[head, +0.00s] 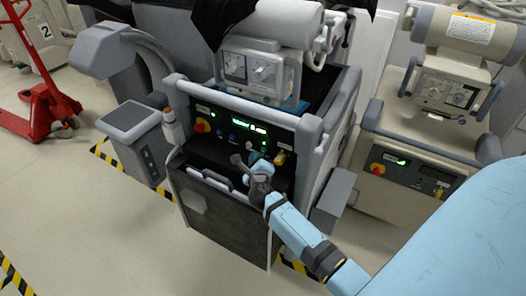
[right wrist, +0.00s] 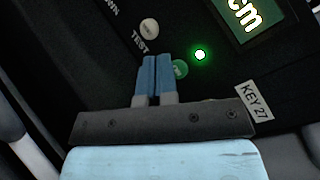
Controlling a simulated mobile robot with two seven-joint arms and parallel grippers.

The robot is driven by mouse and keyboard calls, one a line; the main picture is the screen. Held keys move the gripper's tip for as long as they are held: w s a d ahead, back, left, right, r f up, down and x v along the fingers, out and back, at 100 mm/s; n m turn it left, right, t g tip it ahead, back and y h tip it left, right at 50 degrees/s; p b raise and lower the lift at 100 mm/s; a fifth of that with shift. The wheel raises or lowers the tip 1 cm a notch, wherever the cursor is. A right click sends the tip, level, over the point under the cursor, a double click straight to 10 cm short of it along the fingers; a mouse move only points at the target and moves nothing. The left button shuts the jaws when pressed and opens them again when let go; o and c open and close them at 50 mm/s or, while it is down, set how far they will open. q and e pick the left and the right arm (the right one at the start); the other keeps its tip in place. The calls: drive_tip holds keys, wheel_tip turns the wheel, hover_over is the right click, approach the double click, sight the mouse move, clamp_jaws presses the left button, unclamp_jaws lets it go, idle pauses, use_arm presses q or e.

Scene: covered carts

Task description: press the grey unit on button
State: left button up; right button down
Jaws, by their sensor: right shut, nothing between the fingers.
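The grey unit (head: 212,208) stands in the middle of the head view, with a black control panel (head: 205,110) on its front. In the right wrist view a green round button (right wrist: 180,69) sits beside a lit green lamp (right wrist: 200,55). My right gripper (right wrist: 155,62) is shut and empty, its blue fingertips just left of the green button and partly overlapping its edge. I cannot tell whether they touch it. In the head view my right gripper (head: 256,163) is in front of the panel's right half. My left gripper is not in view.
A pale TEST button (right wrist: 149,28), a green display (right wrist: 245,15) and a KEY 27 label (right wrist: 254,102) surround the fingertips. A beige cart (head: 400,185) stands right, a red pallet jack (head: 45,105) left.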

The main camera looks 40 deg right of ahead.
drive_tip(key=shift+d, duration=0.15)
drive_tip(key=shift+w+d, duration=0.15)
drive_tip(key=shift+d, duration=0.1)
idle(0.4)
drive_tip(key=shift+w+d+p, duration=0.15)
drive_tip(key=shift+d+p, duration=0.15)
drive_tip(key=shift+d, duration=0.15)
idle(0.6)
drive_tip(key=shift+s+a, duration=0.3)
drive_tip(key=shift+a, duration=0.5)
